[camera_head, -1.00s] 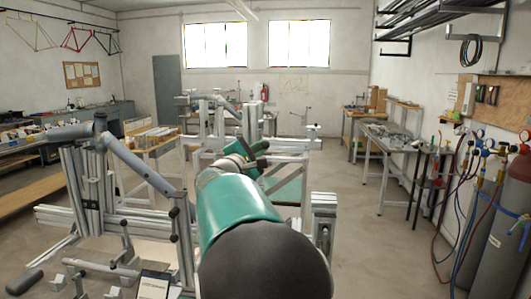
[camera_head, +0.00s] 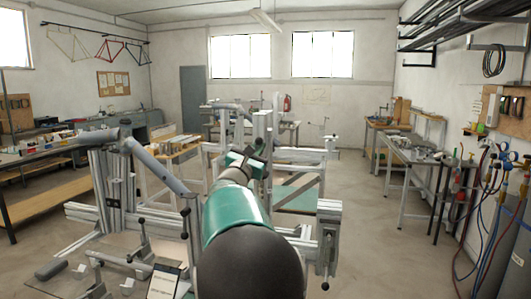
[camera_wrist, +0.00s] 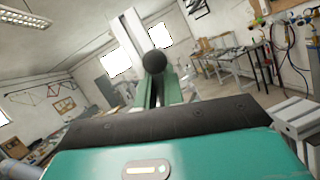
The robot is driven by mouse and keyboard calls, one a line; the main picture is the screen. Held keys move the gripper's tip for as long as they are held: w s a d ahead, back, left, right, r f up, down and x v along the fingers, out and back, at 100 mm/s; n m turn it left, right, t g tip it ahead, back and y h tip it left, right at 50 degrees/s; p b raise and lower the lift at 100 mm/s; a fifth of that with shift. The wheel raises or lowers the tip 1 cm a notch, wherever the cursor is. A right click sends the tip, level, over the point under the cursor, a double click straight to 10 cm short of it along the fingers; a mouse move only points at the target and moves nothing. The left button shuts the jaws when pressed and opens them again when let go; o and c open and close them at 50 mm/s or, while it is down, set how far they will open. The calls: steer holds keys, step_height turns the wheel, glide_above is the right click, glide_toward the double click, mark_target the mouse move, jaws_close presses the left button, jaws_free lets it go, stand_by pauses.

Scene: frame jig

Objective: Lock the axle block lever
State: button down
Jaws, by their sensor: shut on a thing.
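My gripper (camera_head: 256,150) is at the end of my green arm, in front of the upright aluminium profiles of the frame jig (camera_head: 262,125). In the wrist view my gripper's green fingers (camera_wrist: 160,82) are close together at a black ball knob (camera_wrist: 154,62), shut on it. The knob appears to belong to the lever; its shaft and the axle block are hidden or too small to make out. A pale upright profile (camera_wrist: 128,38) rises just behind the knob.
The jig's long grey tube (camera_head: 155,165) and black-knobbed clamps (camera_head: 141,222) are on the left. An aluminium post (camera_head: 328,235) stands close on the right. Gas cylinders (camera_head: 508,245) stand far right. Floor is clear between the jig and right-hand benches (camera_head: 410,155).

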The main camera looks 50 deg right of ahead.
steer(key=shift+w+a+r+n+t, duration=0.15)
steer(key=shift+n+t, duration=0.2)
steer(key=shift+n, duration=0.4)
steer(key=shift+w+n+t, duration=0.2)
steer(key=shift+n+t, duration=0.1)
steer(key=shift+n, duration=0.4)
steer(key=shift+w+a+r+n+t, duration=0.15)
steer(key=shift+n+t, duration=0.2)
steer(key=shift+n, duration=0.4)
steer(key=shift+w+y, duration=0.1)
steer(key=shift+y, duration=0.2)
steer(key=c, duration=1.5)
jaws_free()
steer(key=shift+f, duration=0.15)
steer(key=shift+c, duration=0.2)
steer(key=v, duration=1.4)
steer(key=shift+d, duration=0.1)
